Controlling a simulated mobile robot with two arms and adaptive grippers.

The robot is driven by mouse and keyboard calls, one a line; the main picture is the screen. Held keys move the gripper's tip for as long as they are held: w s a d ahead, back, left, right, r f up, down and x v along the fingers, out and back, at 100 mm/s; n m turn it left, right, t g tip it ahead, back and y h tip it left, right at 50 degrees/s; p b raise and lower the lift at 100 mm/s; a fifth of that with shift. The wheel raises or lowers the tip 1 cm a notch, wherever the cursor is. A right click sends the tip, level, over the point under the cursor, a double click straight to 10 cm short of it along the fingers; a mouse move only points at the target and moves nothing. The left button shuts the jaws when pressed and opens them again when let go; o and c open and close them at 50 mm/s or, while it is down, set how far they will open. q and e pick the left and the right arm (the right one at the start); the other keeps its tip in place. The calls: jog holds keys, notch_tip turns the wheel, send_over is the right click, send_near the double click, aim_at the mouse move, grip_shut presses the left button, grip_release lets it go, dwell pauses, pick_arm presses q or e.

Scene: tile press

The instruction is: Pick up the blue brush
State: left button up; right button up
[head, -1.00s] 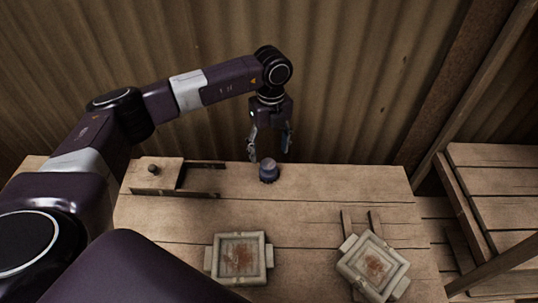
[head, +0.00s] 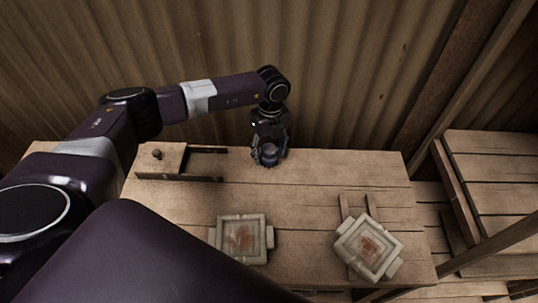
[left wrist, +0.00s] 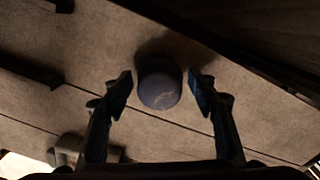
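The blue brush (head: 268,155) is a short, round, dark blue-grey piece standing on the wooden table near its back edge. It also shows in the left wrist view (left wrist: 160,84), seen from above. My left gripper (head: 269,158) is lowered around it from above. In the left wrist view its two fingers (left wrist: 160,90) stand open, one on each side of the brush, with a gap on both sides. Much of the brush is hidden by the gripper in the head view. My right gripper is not in view.
Two square framed tile moulds, one at the front middle (head: 241,240) and one tilted at the right (head: 367,247), lie on the table (head: 320,200). A wooden slide with a knob (head: 157,155) is at the back left. A corrugated wall stands close behind.

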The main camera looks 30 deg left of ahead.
aim_at(269, 148)
pick_arm(q)
jog(key=c, duration=0.9)
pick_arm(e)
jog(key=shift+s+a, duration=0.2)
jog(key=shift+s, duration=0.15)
pick_arm(q)
jog(key=shift+r, duration=0.1)
jog(key=shift+w+r, duration=0.1)
jog(key=shift+r, duration=0.45)
notch_tip(269, 148, up, 19)
jog(key=b, duration=0.4)
jog(key=shift+f, duration=0.15)
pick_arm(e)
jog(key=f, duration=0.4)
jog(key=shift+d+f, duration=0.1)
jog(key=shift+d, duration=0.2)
